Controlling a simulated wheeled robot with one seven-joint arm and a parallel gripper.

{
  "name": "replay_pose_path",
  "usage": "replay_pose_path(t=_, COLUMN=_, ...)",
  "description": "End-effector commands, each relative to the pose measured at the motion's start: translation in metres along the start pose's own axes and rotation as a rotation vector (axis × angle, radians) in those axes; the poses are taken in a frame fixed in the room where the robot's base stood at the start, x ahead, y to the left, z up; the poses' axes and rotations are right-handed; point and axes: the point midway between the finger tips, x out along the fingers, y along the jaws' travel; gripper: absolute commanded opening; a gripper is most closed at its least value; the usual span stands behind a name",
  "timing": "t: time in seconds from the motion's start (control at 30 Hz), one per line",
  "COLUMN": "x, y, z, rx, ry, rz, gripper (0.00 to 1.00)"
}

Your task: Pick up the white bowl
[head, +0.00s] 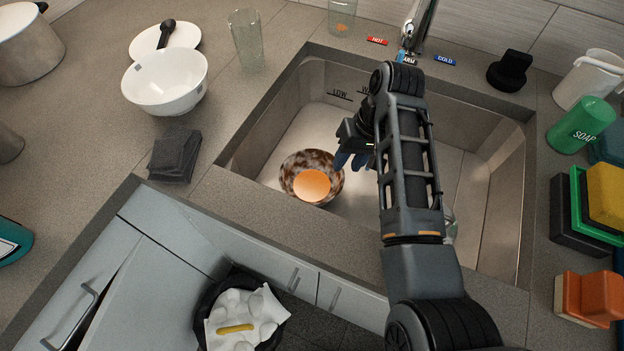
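The white bowl (166,88) stands upright on the counter left of the sink, in the upper left of the head view. It looks empty inside, with a small dark mark on its wall. My gripper (350,161) is over the sink, well to the right of the bowl and apart from it. Its bluish fingertips point down, just right of a brown-patterned bowl (291,172) with an orange middle. The fingers are small and partly hidden by my arm, so their opening is unclear.
A white plate (182,36) with a black utensil lies behind the white bowl. A clear glass (247,42) stands to its right, and a folded dark cloth (174,155) lies in front. The sink's raised walls and faucet (418,25) are near my arm. Soap and sponges are at right.

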Motion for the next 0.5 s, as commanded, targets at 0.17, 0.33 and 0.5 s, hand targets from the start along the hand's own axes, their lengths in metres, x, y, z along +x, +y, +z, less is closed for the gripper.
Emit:
replay_pose_path(t=0.17, x=0.016, y=-0.001, z=0.001, rx=0.001, ry=-0.004, rz=0.000, gripper=0.35)
replay_pose_path(t=0.33, x=0.040, y=-0.001, z=0.001, rx=0.002, ry=-0.003, rz=0.000, gripper=0.35)
replay_pose_path(t=0.5, x=0.050, y=-0.001, z=0.000, rx=0.001, ry=0.000, rz=0.000, gripper=0.35)
